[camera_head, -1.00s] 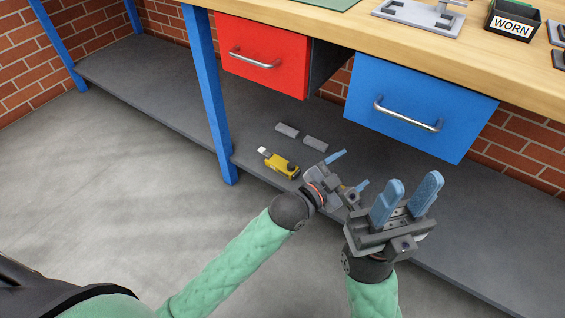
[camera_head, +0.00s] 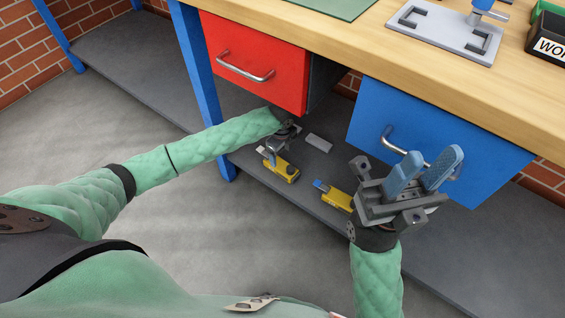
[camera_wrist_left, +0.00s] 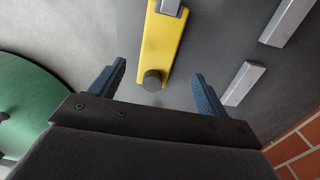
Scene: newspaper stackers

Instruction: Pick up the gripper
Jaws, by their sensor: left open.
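A yellow tool (camera_head: 286,172) with a pale grey end lies on the dark lower shelf. A second yellow tool (camera_head: 334,197) with a blue end lies to its right, partly behind my right arm. My left gripper (camera_head: 276,148) is above the first tool, its fingers largely hidden in the head view. In the left wrist view its two blue fingers (camera_wrist_left: 158,72) are apart, with the yellow tool (camera_wrist_left: 157,48) and its dark round knob between and beyond them. My right gripper (camera_head: 433,158) has its blue fingers apart and empty, pointing up in front of the blue drawer.
Grey blocks lie on the shelf (camera_head: 430,235), one in the head view (camera_head: 319,143) and two in the left wrist view (camera_wrist_left: 243,83). A red drawer (camera_head: 255,60) and a blue drawer (camera_head: 470,150) hang under the wooden bench top (camera_head: 400,60). A blue leg (camera_head: 198,80) stands left.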

